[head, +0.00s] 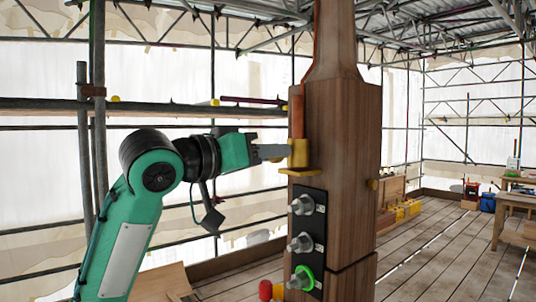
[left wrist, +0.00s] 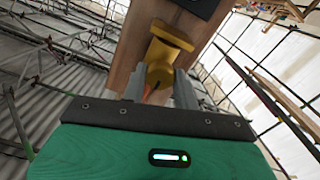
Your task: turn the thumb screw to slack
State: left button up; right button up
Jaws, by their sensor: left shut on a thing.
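The thumb screw (left wrist: 157,76) is a round yellow knob on a yellow bracket (left wrist: 170,42), fixed to the wooden post (head: 340,130). In the head view the bracket (head: 300,153) sits on the post's left side, below an orange-brown rod (head: 296,108). My left gripper (head: 286,152) reaches it level from the left. In the left wrist view its two grey fingers (left wrist: 160,86) are shut on the thumb screw, one on each side. The fingers hide part of the knob, and I cannot tell how far it is turned. My right gripper is not in view.
Scaffold poles (head: 97,110) stand at left. Plank floor (head: 430,255) is open at right.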

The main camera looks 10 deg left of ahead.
pick_arm(q)
jog(key=shift+d+f, duration=0.1)
jog(key=shift+f, duration=0.05)
jog(key=o, duration=1)
jog(key=b+v, duration=0.6)
jog(key=v, duration=0.8)
jog(key=shift+b, duration=0.35)
jog(key=shift+w, duration=0.1)
